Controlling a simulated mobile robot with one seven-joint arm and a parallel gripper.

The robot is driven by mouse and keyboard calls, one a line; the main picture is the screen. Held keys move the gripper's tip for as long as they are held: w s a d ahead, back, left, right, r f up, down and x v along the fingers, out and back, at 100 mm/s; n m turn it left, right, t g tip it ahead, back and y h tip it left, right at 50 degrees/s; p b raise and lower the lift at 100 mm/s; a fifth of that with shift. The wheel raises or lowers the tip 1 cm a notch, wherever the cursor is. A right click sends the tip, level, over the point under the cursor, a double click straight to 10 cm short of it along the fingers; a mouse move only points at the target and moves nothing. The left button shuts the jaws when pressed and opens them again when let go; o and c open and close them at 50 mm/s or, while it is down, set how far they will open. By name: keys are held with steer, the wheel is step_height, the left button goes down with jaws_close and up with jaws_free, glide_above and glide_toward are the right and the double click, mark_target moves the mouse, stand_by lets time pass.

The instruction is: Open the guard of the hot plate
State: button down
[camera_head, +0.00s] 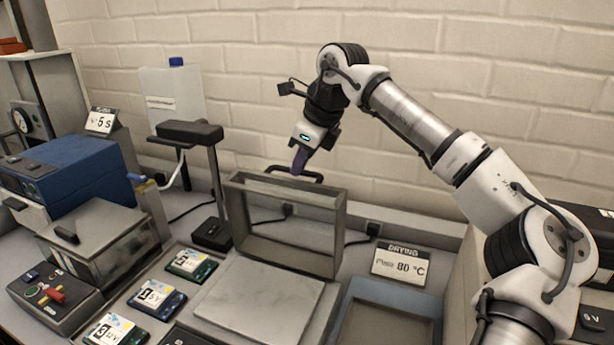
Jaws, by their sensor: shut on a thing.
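The guard (335,240) is a grey box-like frame with clear panes. It stands upright at the back edge of the hot plate (258,308), a flat light-grey slab whose top is uncovered. A dark bar handle (310,177) sits along the guard's upper edge. My gripper (297,170) points down at the handle, its dark fingers shut on it. The exact contact between fingers and bar is small and partly hidden.
A black stand (216,185) rises just left of the guard. A drying sign (401,265) and a blue-grey tray (432,305) are to the right. Several labelled cards (190,265) lie left of the plate. A blue device (70,170) stands farther left; a brick wall is behind.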

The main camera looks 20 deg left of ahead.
steer(key=shift+s+r+t+b, duration=0.3)
steer(key=shift+s+b, duration=0.1)
steer(key=shift+s, duration=0.2)
steer(key=shift+s+r+t+b, duration=0.15)
steer(key=shift+s+t+b, duration=0.2)
steer(key=shift+s, duration=0.25)
steer(key=c, duration=1.5)
jaws_free()
steer(key=b+v, duration=0.1)
steer(key=v, duration=1.3)
